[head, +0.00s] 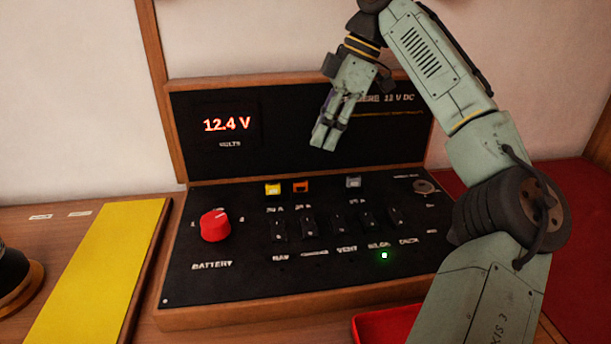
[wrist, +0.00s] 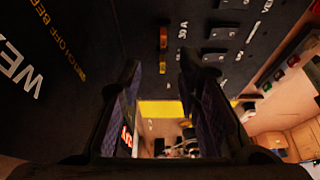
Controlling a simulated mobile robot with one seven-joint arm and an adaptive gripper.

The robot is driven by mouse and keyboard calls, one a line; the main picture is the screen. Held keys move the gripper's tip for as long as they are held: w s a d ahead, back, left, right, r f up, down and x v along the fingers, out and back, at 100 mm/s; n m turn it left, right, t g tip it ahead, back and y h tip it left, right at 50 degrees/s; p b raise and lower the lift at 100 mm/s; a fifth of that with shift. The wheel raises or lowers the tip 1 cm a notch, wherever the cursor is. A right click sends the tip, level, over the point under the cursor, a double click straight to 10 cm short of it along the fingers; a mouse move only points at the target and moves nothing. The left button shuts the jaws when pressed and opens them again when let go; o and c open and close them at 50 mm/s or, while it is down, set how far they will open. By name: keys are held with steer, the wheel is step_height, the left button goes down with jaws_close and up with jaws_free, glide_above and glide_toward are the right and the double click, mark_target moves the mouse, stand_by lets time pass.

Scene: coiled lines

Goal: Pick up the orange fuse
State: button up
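The orange fuse (head: 300,186) sits in the fuse row of the black panel, just right of the yellow fuse (head: 273,188). In the wrist view the orange fuse (wrist: 163,38) shows beyond the fingertips, with the yellow fuse (wrist: 162,67) nearer, between the fingers. My gripper (head: 323,143) hangs above the panel in front of its upright back, above and slightly right of the orange fuse, apart from it. In the wrist view its two fingers (wrist: 160,66) are spread with nothing held between them.
A grey-blue fuse (head: 353,181) stands farther right in the row. Several black switches (head: 340,222) lie in front of the fuses. A red battery knob (head: 215,225) is at the left. A yellow board (head: 98,275) and a red tray (head: 385,326) flank the panel.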

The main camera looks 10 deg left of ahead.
mark_target(301, 182)
steer(key=shift+s+b+x, duration=0.2)
steer(key=shift+b+x, duration=0.3)
steer(key=shift+x, duration=4.7)
steer(key=shift+d, duration=0.1)
jaws_close()
